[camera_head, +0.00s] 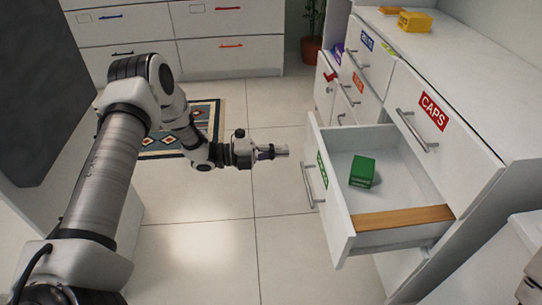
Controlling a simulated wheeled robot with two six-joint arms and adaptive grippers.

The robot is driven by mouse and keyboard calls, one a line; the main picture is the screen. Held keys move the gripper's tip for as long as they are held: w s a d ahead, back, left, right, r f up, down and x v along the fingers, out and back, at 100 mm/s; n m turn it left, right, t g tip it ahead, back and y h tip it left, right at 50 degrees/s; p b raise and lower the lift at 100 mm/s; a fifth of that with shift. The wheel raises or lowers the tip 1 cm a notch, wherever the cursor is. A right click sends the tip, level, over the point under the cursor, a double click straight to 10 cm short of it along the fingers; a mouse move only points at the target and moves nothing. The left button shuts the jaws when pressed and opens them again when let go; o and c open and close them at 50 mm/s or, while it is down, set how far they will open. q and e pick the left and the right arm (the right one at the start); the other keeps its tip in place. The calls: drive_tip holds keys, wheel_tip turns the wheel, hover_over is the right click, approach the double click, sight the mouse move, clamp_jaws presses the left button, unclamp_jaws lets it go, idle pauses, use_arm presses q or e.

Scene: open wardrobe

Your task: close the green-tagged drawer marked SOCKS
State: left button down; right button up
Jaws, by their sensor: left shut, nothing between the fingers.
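The green-tagged drawer (344,222) stands pulled well out of the white dresser on the right. Its green tag (322,170) is on the front panel, seen at a steep angle, so the lettering is hard to read. A silver bar handle (308,186) is below the tag. A green box (363,171) and a wooden strip (403,217) lie inside the drawer. My left gripper (284,151) is shut and empty, in front of the drawer's far front corner, with a small gap to the panel. My right gripper is not in view.
The red-tagged CAPS drawer (432,111) above is shut. Other dresser drawers with blue and orange tags (367,41) are farther back. A yellow block (415,21) sits on the dresser top. A patterned rug (205,116) lies left; tiled floor before the drawer is clear.

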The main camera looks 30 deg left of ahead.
sight(319, 149)
use_arm(q)
drive_tip(key=b+x, duration=0.1)
drive_tip(key=x, duration=0.6)
drive_tip(key=shift+f+b, duration=0.2)
drive_tip(key=shift+b, duration=0.2)
drive_tip(key=shift+w+d+r, duration=0.15)
drive_tip(key=shift+w+d, duration=0.2)
drive_tip(key=shift+d, duration=0.15)
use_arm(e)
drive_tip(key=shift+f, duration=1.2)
